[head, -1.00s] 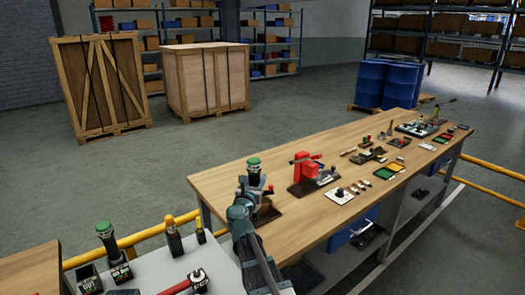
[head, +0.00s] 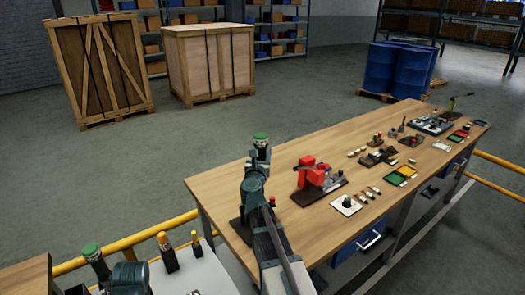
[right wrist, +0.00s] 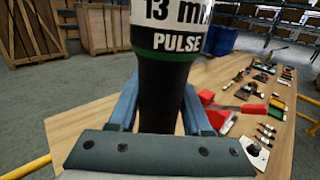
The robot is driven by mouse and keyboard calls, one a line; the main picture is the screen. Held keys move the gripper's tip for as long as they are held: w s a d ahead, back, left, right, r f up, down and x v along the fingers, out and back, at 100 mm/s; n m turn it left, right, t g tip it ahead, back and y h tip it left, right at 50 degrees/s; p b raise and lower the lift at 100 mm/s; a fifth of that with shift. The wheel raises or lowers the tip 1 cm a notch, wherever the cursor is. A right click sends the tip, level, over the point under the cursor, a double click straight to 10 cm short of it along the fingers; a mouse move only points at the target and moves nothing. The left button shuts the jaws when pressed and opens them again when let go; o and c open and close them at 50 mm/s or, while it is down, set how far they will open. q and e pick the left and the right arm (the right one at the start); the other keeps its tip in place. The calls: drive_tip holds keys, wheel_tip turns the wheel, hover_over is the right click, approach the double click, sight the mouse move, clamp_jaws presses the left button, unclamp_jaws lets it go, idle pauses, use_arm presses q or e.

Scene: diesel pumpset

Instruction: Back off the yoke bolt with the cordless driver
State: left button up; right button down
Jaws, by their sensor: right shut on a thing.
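My right gripper (head: 259,163) is shut on the cordless driver (head: 261,143), held upright above the near left part of the wooden bench. The driver's lower end is hidden. A dark base plate (head: 239,231) lies on the bench, partly behind my right arm. I cannot make out the yoke bolt. My left gripper's jaws are not in view.
A red device (head: 312,172) on a dark plate stands right of my right arm. A second green-capped tool (head: 96,262) and yellow-topped tools (head: 168,254) stand on a grey surface at lower left.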

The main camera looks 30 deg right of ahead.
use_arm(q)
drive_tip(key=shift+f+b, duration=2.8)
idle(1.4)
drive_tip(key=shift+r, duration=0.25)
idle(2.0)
